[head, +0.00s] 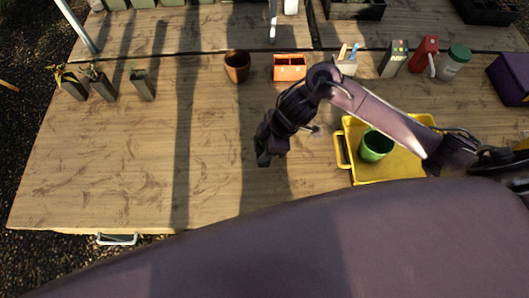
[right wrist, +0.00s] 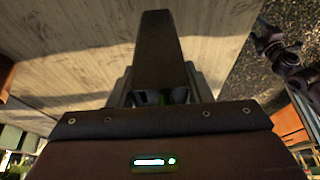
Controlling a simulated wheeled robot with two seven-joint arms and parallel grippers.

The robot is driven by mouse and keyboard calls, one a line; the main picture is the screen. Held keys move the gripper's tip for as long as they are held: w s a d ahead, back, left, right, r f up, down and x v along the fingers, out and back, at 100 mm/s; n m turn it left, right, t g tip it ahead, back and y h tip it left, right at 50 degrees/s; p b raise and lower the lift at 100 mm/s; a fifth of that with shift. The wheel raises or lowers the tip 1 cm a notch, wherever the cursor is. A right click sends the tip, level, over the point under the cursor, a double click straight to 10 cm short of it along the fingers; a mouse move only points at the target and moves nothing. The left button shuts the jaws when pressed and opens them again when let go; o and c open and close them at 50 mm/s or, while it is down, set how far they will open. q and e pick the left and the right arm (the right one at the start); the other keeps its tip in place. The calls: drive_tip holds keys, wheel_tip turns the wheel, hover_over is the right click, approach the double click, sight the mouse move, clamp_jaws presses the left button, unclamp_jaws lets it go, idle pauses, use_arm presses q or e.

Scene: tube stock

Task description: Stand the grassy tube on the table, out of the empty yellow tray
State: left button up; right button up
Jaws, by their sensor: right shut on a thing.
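The yellow tray (head: 343,150) lies at the right of the table in the head view, partly behind my right arm. A green pot (head: 376,146) stands in it. My right gripper (head: 266,150) is left of the tray, over the table, pointing down. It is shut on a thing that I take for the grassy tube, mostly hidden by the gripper. Whether the tube touches the table I cannot tell. My left gripper is not in view.
Several small dark tubes (head: 142,85) stand at the far left, some with plants. A terracotta pot (head: 237,66) and an orange box (head: 290,67) stand behind the gripper. Bottles (head: 455,62) and a purple box (head: 511,78) are at the back right. The left front table (head: 120,180) is clear.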

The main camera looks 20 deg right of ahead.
drive_tip(key=shift+f, duration=2.6)
drive_tip(key=shift+f, duration=0.2)
drive_tip(key=o, duration=1.1)
drive_tip(key=b+v, duration=0.1)
drive_tip(key=v, duration=1.1)
drive_tip(key=shift+d+r, duration=0.1)
drive_tip(key=shift+r, duration=0.1)
